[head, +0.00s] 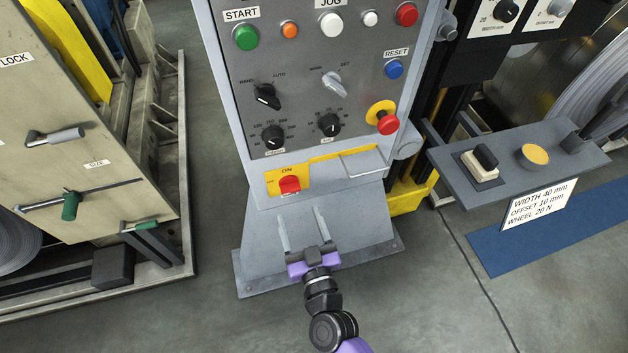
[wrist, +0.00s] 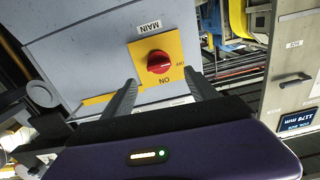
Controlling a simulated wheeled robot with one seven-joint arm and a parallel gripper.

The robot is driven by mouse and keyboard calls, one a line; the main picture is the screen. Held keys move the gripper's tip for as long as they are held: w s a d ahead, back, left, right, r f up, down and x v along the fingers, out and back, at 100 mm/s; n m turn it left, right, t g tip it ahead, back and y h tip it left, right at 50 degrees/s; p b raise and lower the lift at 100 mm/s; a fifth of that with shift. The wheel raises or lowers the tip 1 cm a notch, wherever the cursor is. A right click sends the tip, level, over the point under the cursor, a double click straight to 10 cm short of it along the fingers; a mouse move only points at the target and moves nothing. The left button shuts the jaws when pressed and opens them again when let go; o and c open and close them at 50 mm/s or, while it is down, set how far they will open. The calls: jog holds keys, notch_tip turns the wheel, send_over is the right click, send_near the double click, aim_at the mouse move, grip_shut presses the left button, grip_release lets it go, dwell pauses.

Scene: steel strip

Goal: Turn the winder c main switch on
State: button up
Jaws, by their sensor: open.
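The main switch is a red rotary knob (head: 289,185) on a yellow plate (head: 314,173) low on the front of the grey console. ON is printed above it in the head view. In the wrist view, which is upside down, the red knob (wrist: 158,62) sits below a MAIN label (wrist: 150,27), with ON beneath it and OFF at its right. Its ridge seems to lie sideways, toward OFF. My gripper (head: 303,225) is open and empty, below the knob in the head view. In the wrist view its fingertips (wrist: 162,82) are either side of the knob's lower edge, apart from it. No winder letter is readable.
The console panel (head: 325,90) above carries buttons, black dials and a red emergency stop (head: 388,123). A grey shelf (head: 590,150) stands at right, a beige machine (head: 95,140) at left. The floor in front is clear.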

aim_at(292, 192)
jog(key=b+x, duration=0.1)
jog(key=x, duration=0.7)
jog(key=shift+d+b, duration=0.1)
jog(key=shift+b, duration=0.2)
jog(key=shift+s, duration=0.1)
jog(key=c, duration=1.4)
jog(key=shift+o, duration=0.2)
